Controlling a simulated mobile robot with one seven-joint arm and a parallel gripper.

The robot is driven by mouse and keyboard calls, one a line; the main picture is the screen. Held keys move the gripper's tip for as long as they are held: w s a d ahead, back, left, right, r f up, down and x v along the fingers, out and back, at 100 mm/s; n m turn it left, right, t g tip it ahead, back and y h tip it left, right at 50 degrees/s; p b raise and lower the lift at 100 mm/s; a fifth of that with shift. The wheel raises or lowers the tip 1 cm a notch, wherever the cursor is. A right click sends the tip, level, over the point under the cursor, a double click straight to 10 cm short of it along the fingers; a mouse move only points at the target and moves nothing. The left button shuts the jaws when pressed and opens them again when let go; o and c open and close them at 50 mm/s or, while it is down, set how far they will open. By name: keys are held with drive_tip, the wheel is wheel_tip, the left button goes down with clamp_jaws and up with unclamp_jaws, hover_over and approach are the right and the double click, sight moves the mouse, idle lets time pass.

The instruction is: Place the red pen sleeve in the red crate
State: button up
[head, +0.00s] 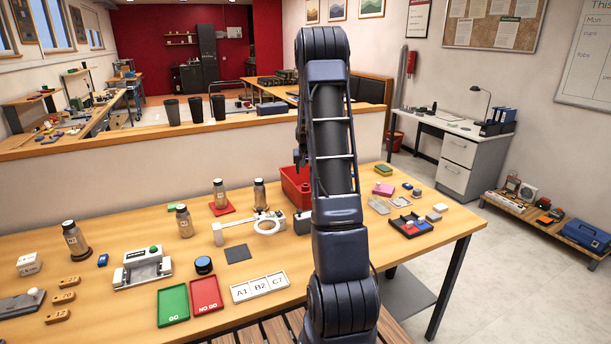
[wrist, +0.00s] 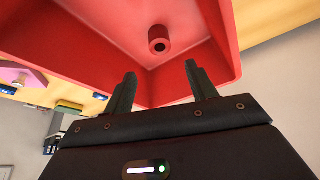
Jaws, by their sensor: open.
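The red pen sleeve (wrist: 159,40), a short cylinder with a dark hole in its end, shows inside the red crate (wrist: 205,25) in the wrist view. It lies beyond my fingertips, apart from both fingers; whether it rests on the crate floor is hard to tell. My gripper (wrist: 160,68) is open and empty, its two dark fingers spread at the crate opening. In the head view the red crate (head: 293,187) stands at the back of the table, partly hidden by my arm. The sleeve and my fingers are not clearly visible there.
The wooden table (head: 120,325) holds bottles, a white caliper-like piece (head: 228,235), a green tray (head: 173,305) and a red tray (head: 206,294) left of my arm. A dark sorting tray (head: 410,226) and small blocks lie to the right. A low partition (head: 130,180) runs behind the table.

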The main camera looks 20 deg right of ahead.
drive_tip(key=s+a+r+n+y, duration=0.1)
drive_tip(key=s+a+r, duration=0.6)
drive_tip(key=s+r, duration=0.25)
drive_tip(key=s+a+r+n, duration=0.1)
drive_tip(key=s+a+r, duration=0.7)
drive_tip(key=s+r, duration=0.15)
drive_tip(key=s+a+r+n, duration=0.1)
drive_tip(key=s+a, duration=0.3)
drive_tip(key=s, duration=0.9)
drive_tip(key=s+a+r+n, duration=0.1)
drive_tip(key=s+a, duration=0.3)
drive_tip(key=s, duration=1)
drive_tip(key=shift+s+a+y, duration=0.2)
drive_tip(key=shift+a+y, duration=0.2)
